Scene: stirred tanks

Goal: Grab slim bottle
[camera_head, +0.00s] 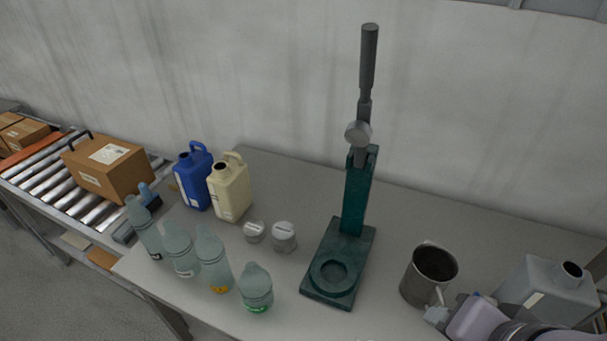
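Several translucent blue-green bottles stand upright at the front left of the table. The leftmost bottle (149,230) looks tall and slim, with a dark mark low on it. Beside it are a bottle with a pale label (182,252), a tall one with a yellow label (213,262) and a short, wider one with a green label (256,288). Which one is the slim bottle is not certain. My gripper (436,315) shows only partly at the lower right, by the metal mug and far from the bottles. Its finger opening is not clear.
A green press (355,205) stands mid-table, between the bottles and my arm. A metal mug (428,274), a grey canister (543,292), blue (193,180) and cream (230,190) jugs and two small lidded jars (284,238) share the table (300,322). A roller conveyor with boxes is left.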

